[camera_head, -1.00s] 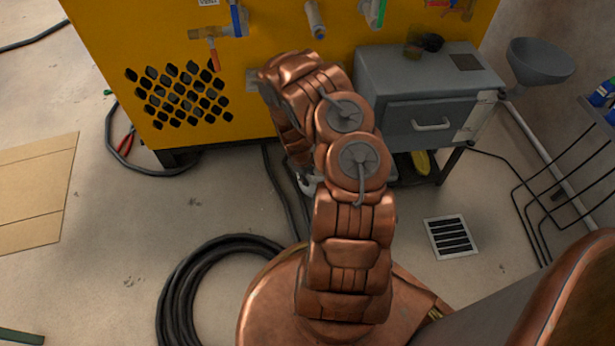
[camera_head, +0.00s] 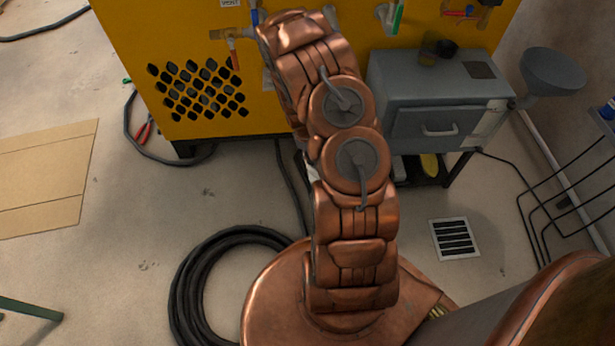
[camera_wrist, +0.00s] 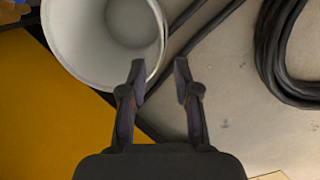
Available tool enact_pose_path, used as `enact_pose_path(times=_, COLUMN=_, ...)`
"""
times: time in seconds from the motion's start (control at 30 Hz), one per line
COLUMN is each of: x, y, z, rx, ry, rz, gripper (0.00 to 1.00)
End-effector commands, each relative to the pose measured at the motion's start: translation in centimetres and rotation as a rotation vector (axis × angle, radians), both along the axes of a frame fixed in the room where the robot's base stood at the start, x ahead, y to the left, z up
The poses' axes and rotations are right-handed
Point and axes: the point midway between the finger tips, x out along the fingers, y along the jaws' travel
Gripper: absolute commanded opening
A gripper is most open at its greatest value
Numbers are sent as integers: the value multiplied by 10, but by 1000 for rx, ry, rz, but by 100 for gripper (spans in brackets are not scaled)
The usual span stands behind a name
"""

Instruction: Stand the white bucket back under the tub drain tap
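The white bucket (camera_wrist: 75,50) is at the top left of the wrist view, its open mouth facing the camera and its inside empty. Whether it stands fully upright I cannot tell. My gripper (camera_wrist: 160,74) is open. Its left fingertip overlaps the near right rim of the bucket in the picture; its right fingertip is over floor outside the rim. Contact cannot be told. In the head view my arm hides the gripper and nearly all of the bucket; only a white sliver (camera_head: 312,172) shows beside the arm. I cannot make out the tub drain tap.
A yellow cabinet (camera_head: 205,50) stands behind my arm. A grey box-like unit (camera_head: 395,95) on a dark stand is right of it, with a funnel (camera_head: 553,72) beside it. A coiled black hose (camera_head: 185,290) and a floor grate (camera_head: 455,238) lie nearby. Cardboard (camera_head: 45,180) lies left.

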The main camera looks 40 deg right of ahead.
Motion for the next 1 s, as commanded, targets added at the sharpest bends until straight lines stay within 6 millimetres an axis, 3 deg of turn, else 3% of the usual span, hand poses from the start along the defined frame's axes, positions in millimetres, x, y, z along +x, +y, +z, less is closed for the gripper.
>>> enact_pose_path(times=0.27, x=-3, y=26, z=77, rx=-15, ry=22, rz=-73, gripper=31)
enact_pose_path(times=0.57, x=-25, y=77, z=162, rx=-4, ry=49, rz=-167, gripper=31)
enact_pose_path(times=1.0, x=-87, y=168, z=263, rx=44, ry=94, rz=-265, gripper=31)
